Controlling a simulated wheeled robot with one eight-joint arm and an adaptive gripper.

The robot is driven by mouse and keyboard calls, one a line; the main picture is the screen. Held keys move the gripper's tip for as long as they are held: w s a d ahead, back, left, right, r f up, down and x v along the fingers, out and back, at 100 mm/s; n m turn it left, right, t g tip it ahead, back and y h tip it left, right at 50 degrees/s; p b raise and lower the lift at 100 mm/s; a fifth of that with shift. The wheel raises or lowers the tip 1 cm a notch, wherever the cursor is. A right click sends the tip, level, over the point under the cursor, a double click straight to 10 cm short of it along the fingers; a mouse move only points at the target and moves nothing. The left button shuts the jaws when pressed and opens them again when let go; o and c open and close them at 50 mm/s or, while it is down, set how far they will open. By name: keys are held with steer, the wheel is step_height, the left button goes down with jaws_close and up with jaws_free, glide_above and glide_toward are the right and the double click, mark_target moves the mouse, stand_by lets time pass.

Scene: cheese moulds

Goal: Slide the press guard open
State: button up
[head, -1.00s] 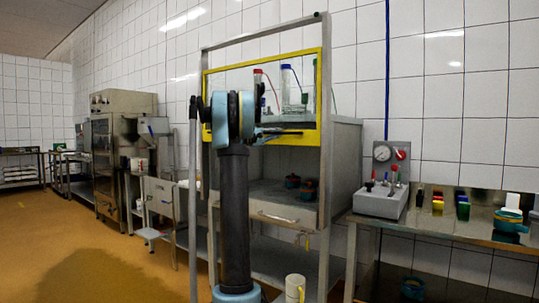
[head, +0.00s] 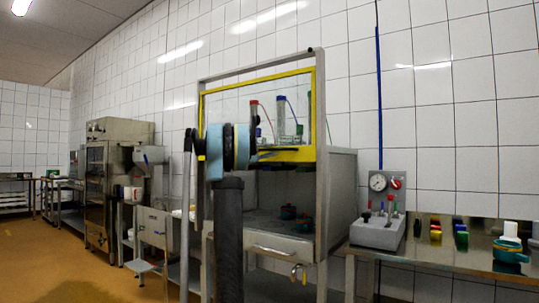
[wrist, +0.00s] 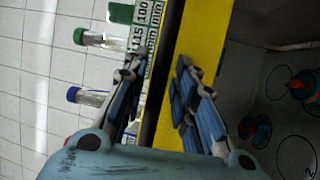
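The press guard is a clear panel in a yellow frame (head: 314,110), standing raised in the upper part of the press's steel frame in the head view. Its lower yellow bar (wrist: 207,35) runs steeply through the wrist view. My gripper (wrist: 161,56) is at this bar, with its blue-padded fingers apart. The right finger lies in front of the yellow; the left finger is over the clear panel beside it. I make out no separate handle between them, and contact is unclear. In the head view my arm hides the guard's lower left part.
Tubes with coloured caps (head: 281,118) show through the guard. Teal pots (head: 288,212) stand inside the press, above a drawer front (head: 272,250). A gauge box (head: 377,233) stands on the steel table at the right. Open floor (head: 45,265) lies at the left.

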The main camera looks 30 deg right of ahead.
steer(key=shift+s, duration=0.15)
steer(key=shift+a, duration=0.2)
steer(key=s+a+f, duration=0.1)
steer(key=a+f, duration=0.1)
steer(key=a, duration=0.9)
steer(key=shift+a, duration=0.15)
steer(key=shift+s+f, duration=0.1)
steer(key=shift+f, duration=0.05)
